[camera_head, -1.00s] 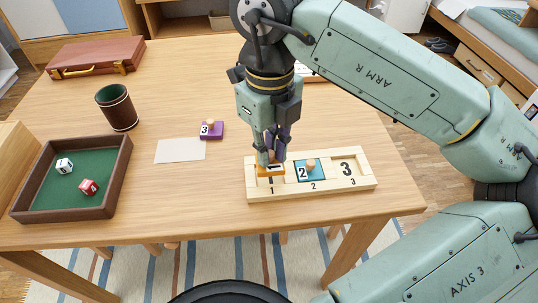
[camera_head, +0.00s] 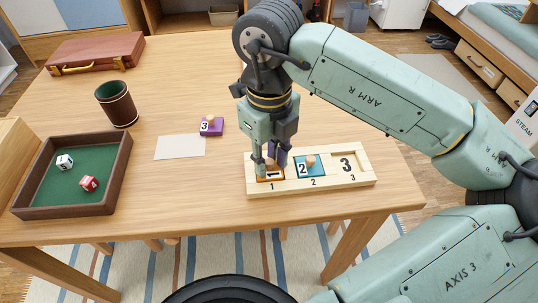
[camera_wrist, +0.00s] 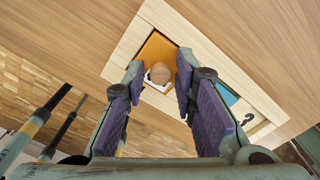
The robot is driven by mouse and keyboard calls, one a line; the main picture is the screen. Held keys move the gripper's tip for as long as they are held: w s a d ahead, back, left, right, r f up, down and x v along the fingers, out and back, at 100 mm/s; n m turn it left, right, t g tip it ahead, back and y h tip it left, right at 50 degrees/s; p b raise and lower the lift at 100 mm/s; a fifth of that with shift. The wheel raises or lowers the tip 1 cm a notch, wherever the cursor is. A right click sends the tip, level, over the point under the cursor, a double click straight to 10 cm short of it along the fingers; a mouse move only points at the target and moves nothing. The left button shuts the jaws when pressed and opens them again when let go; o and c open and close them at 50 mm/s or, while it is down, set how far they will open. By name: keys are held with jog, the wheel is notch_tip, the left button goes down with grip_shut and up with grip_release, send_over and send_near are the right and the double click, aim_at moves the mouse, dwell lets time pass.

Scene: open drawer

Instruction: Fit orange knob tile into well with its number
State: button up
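The orange knob tile (camera_head: 267,178), marked 1, lies in the left well of the pale wooden board (camera_head: 315,186), above the printed 1. In the wrist view the orange tile (camera_wrist: 154,48) looks seated within the well's rim, with its round knob (camera_wrist: 160,73) on top. My gripper (camera_head: 267,163) is low over this tile. Its purple-padded fingers stand on either side of the knob with narrow gaps, so it looks open. The fingers hide part of the tile. The teal tile (camera_head: 302,173), marked 2, sits in the middle well. The right well, marked 3, is empty.
A purple tile (camera_head: 213,130) marked 3 lies behind the board, near a blank card (camera_head: 180,147). A dice tray (camera_head: 124,170), a dark cup (camera_head: 117,105) and a briefcase (camera_head: 96,56) are on the left. The table right of the board is clear.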

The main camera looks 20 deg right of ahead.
aim_at(269, 161)
jog(key=shift+o, duration=0.7)
jog(key=shift+r, duration=0.1)
jog(key=shift+r+p, duration=0.25)
jog(key=shift+p, duration=0.1)
notch_tip(269, 161, up, 12)
jog(key=shift+f+b, duration=0.15)
jog(key=shift+b, duration=0.25)
